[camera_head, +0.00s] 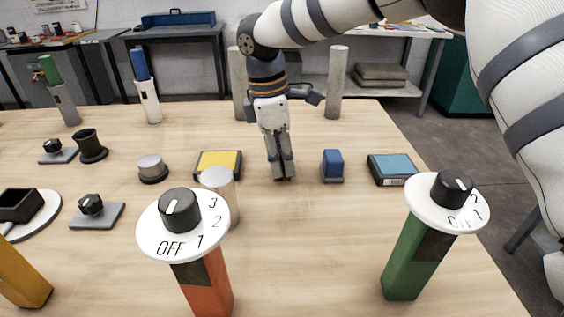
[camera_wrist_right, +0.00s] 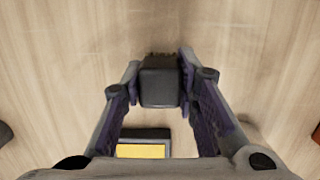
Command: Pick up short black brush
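In the right wrist view, the short black brush (camera_wrist_right: 160,84) is a dark block with a frayed, bristly far edge. It is between the two fingers of my right gripper (camera_wrist_right: 160,78). The fingers are close along both its sides, but whether both press on it is not clear. In the head view, my right gripper (camera_head: 283,176) points straight down at the tabletop, between a yellow-topped box and a blue block. My left gripper is not in view.
The yellow-topped box (camera_head: 218,163) is left of the gripper; the blue block (camera_head: 332,165) and blue-topped box (camera_head: 392,169) are right. Nearer stand a metal cylinder (camera_head: 219,184) and dial posts on orange (camera_head: 206,284) and green (camera_head: 408,262) blocks. Pale posts (camera_head: 337,84) rise behind.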

